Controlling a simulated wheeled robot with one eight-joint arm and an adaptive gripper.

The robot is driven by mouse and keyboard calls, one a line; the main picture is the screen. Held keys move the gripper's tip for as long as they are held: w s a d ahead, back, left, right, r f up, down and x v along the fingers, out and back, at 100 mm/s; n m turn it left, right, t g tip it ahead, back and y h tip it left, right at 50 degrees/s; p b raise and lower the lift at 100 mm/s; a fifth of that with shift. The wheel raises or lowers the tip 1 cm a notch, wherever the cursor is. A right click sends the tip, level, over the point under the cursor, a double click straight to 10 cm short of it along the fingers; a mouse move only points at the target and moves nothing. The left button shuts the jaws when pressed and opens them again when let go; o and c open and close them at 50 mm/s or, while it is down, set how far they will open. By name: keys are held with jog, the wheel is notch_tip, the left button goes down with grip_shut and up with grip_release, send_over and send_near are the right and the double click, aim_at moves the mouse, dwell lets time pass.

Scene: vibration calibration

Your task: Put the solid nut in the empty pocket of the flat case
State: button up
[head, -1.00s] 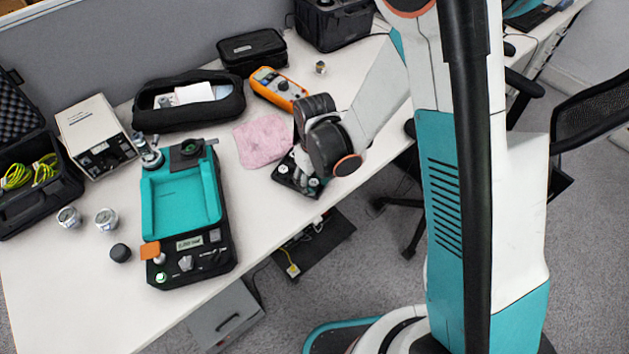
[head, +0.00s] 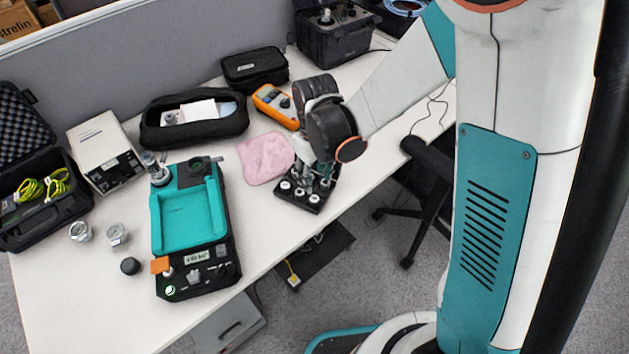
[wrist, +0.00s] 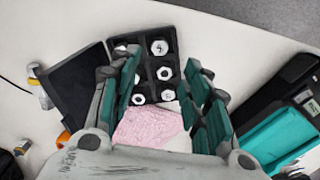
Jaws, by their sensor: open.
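The flat case (head: 297,206) is a black tray near the table's front edge, with pale nuts in its pockets. In the wrist view the case (wrist: 148,72) shows two columns of pockets. A large marked nut (wrist: 159,47) sits far right, a nut with a dark hole (wrist: 165,73) below it, and another holed nut (wrist: 138,97) near left. The middle left pocket looks dark, partly behind a finger. I cannot tell for certain which nut is solid. My gripper (head: 318,180) is over the case, fingers apart; in the wrist view the gripper (wrist: 160,75) holds nothing visible.
A pink cloth (head: 265,158) lies left of the case. The teal and black device (head: 192,232) stands further left. An orange multimeter (head: 278,106) and an open black pouch (head: 195,130) lie behind. The table between device and case is clear.

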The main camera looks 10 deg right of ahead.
notch_tip(320, 180, up, 2)
jog(key=shift+r, duration=0.2)
